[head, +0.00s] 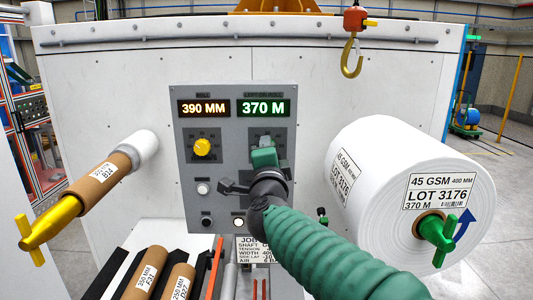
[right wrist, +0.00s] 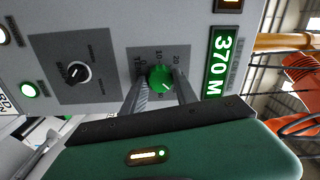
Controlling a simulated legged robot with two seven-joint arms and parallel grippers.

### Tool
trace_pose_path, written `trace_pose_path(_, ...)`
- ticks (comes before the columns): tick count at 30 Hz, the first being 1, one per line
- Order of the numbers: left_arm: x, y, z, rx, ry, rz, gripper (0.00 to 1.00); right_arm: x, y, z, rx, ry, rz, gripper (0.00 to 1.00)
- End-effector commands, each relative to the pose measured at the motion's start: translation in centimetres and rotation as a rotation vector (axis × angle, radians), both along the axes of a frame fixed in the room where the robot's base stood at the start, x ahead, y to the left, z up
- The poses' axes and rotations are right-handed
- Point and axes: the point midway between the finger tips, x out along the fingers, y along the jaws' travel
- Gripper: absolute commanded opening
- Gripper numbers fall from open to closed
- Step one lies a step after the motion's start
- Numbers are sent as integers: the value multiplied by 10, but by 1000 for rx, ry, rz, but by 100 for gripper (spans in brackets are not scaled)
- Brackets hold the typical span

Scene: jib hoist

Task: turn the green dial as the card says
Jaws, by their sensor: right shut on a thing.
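The green dial (right wrist: 160,78) sits on a dark scale plate with numbers, of which 10 and 20 can be read. Its white pointer mark points down and right in the right wrist view. My right gripper (right wrist: 161,84) is shut on the dial, one finger on each side. In the head view my right gripper (head: 263,147) covers the dial in front of the grey control panel (head: 220,125). The job card (head: 250,250) hangs below the panel; its lines for shaft, tension, width, side lay and air are partly hidden by my right arm. My left gripper is not in view.
A yellow dial (head: 202,147) is left of the green one, under displays reading 390 MM (head: 204,108) and 370 M (head: 263,107). A white roll (head: 385,165) stands right, a cored shaft (head: 98,180) left. A hook (head: 352,58) hangs above.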

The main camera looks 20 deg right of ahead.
Motion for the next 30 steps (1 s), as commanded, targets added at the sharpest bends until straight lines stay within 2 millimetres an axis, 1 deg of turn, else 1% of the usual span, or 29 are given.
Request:
trace_pose_path(1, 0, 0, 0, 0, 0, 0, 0, 0, -1, -2, 0, 4, -3, 38)
trace_pose_path(5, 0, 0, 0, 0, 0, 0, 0, 0, -1, -2, 0, 3, -2, 55)
trace_pose_path(6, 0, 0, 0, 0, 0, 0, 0, 0, -1, -2, 0, 3, -2, 57)
trace_pose_path(14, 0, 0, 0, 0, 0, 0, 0, 0, 0, -1, 0, 2, 0, 57)
trace_pose_path(17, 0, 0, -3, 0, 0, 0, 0, -7, 2, -2, -1, 1, 1, 57)
trace_pose_path(20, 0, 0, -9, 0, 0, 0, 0, -24, 8, -4, -1, 0, 2, 57)
trace_pose_path(23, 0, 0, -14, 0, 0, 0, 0, -51, 15, -6, -2, -2, 2, 57)
trace_pose_path(24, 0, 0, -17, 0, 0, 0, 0, -63, 18, -7, 0, -2, 2, 57)
trace_pose_path(30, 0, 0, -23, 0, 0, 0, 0, -120, 35, -10, 0, -1, 2, 57)
